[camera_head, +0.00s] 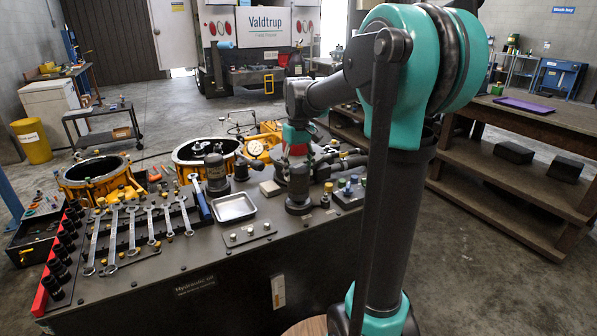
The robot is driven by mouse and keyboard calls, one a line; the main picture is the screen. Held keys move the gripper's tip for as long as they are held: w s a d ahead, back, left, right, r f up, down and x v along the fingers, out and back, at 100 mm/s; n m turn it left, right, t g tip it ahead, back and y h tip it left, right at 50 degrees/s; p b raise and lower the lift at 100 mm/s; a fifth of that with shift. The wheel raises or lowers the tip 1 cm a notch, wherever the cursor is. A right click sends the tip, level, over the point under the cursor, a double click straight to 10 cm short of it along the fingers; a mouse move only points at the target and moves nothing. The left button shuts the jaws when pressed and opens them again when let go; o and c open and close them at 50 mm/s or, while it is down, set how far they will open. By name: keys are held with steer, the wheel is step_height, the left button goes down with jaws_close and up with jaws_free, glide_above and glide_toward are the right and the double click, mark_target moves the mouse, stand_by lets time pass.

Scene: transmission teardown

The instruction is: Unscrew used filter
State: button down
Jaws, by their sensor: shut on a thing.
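My gripper (297,157) is at the far side of the dark workbench, below my grey wrist, and points down. It is shut on what looks like the used filter, on top of a dark upright housing (298,187). The fingers and the filter are small and dark here, so the exact contact and the filter's outline cannot be made out. A second dark upright unit (216,173) stands to the left, in front of a yellow ring-shaped casing (190,153).
A row of wrenches (150,225) and black sockets (58,262) lies on the bench's left. A wooden table (520,112) is at right.

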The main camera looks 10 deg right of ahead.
steer(key=shift+r, duration=1.8)
steer(key=shift+r, duration=2.9)
steer(key=shift+s, duration=0.1)
